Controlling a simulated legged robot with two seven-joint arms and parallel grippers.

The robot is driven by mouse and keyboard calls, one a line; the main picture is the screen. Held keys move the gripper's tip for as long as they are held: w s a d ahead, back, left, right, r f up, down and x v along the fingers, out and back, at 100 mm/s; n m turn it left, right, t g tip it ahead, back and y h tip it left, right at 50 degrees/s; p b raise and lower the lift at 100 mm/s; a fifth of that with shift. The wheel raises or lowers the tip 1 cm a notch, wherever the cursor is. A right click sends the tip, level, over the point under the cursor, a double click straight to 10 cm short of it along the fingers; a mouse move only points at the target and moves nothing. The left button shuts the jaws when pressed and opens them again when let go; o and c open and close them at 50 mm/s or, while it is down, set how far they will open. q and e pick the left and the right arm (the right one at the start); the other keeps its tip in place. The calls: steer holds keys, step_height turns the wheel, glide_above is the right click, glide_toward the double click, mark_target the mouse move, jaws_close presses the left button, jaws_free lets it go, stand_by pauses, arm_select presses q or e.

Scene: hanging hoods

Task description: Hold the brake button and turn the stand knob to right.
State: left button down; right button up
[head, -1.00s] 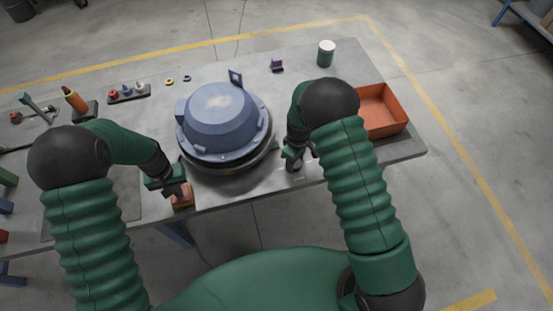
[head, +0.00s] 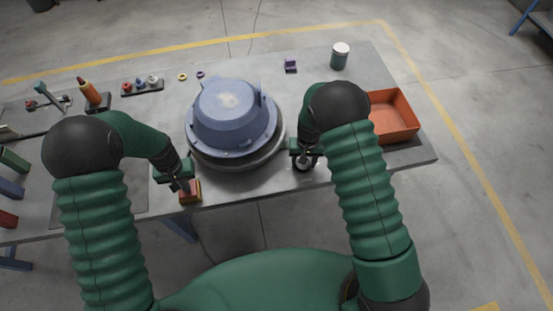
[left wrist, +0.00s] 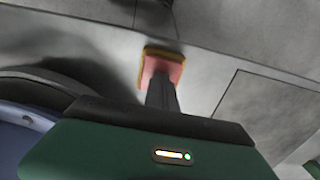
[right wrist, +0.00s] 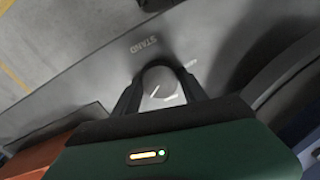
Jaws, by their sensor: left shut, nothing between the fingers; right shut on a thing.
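The brake button is a red-pink pad on a yellow base at the table's front edge, seen in the head view (head: 191,196) and the left wrist view (left wrist: 162,66). My left gripper (head: 185,188) is shut and empty, fingertips down at the button's top; it appears to touch it. The stand knob (right wrist: 160,86) is a round grey knob with a pale pointer line, beside the printed word STAND. My right gripper (head: 303,163) is shut around the knob, one finger on each side. The blue hood (head: 232,115) sits on a round stand between the grippers.
An orange tray (head: 392,118) stands right of my right arm. Small parts and an orange-handled tool (head: 90,93) lie at the left. The table's front edge is close to both grippers.

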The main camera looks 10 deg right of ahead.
steer(key=m, duration=0.6)
stand_by(0.6)
steer(key=o, duration=1.4)
steer(key=shift+c, duration=0.2)
step_height(320, 180, up, 12)
